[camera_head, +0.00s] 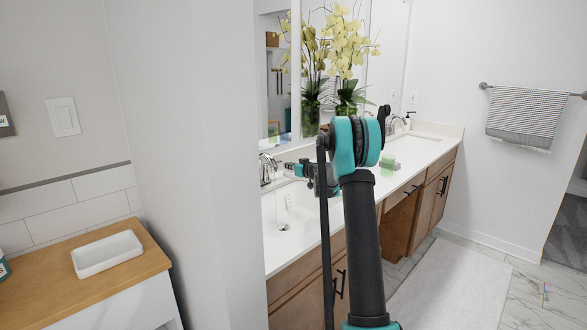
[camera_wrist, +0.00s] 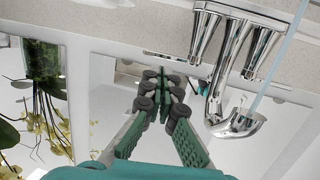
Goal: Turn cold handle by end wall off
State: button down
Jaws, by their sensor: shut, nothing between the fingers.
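A chrome faucet (camera_head: 267,170) stands at the near sink (camera_head: 285,225), by the white wall on the left. In the wrist view its curved spout (camera_wrist: 236,122) sits between two lever handles, one at left (camera_wrist: 205,35) and one at right (camera_wrist: 263,50). A thin pale-blue stream (camera_wrist: 283,58) runs from the spout tip. I cannot tell which handle is the cold one. My gripper (camera_head: 288,166) is beside the faucet above the counter. In the wrist view my gripper (camera_wrist: 163,77) is shut and empty, left of the left handle and apparently apart from it.
A mirror (camera_head: 273,75) stands behind the counter (camera_head: 425,148). A vase of yellow orchids (camera_head: 347,60) is beyond my arm. A second faucet (camera_head: 394,122) and sink are farther along, near the towel wall (camera_head: 520,170). A white wall corner (camera_head: 228,200) closes off the near left side.

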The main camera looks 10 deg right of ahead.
aim_at(279, 162)
jog(key=x, duration=0.6)
jog(key=shift+w+a+f, duration=0.1)
jog(key=shift+w+a, duration=0.05)
jog(key=shift+w, duration=0.15)
jog(key=shift+w, duration=0.1)
jog(key=shift+w, duration=0.75)
jog(key=shift+s, duration=0.15)
